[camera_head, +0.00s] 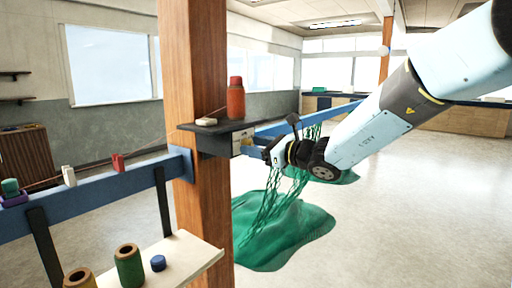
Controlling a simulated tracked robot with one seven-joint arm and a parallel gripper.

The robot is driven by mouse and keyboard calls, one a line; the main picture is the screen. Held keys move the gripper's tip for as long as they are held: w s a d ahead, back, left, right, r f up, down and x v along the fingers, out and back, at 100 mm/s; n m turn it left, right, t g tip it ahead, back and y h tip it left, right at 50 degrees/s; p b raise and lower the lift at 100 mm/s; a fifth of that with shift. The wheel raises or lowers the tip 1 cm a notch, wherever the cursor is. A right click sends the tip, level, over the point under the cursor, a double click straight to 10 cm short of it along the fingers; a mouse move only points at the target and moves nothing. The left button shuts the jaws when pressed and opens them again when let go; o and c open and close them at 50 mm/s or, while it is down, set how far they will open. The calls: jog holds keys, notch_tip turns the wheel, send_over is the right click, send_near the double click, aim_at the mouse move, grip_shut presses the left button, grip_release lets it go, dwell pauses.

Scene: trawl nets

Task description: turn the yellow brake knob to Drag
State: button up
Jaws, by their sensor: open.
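My gripper (272,152) is at the end of my pale blue arm, which reaches in from the upper right. It is open, close to the front of the blue beam just right of the wooden post. A small pale panel (244,144) with a yellowish tint shows on the beam left of my gripper, under the dark shelf. I cannot make out a yellow brake knob or its markings; my gripper and wrist cover part of that spot. Whether my gripper touches anything there I cannot tell.
A dark shelf (218,127) on the wooden post (194,70) holds a red bottle (235,98) above my gripper's left. Green netting (285,232) hangs below and heaps on the floor. A lower shelf (187,258) holds spools. Floor at right is clear.

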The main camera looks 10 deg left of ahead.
jog(key=shift+c, duration=0.3)
grip_shut()
jog(key=shift+n, duration=1.3)
jog(key=shift+o, duration=0.3)
grip_release()
jog(key=v, duration=1.3)
jog(key=shift+s+d, duration=0.2)
jog(key=shift+d, duration=0.15)
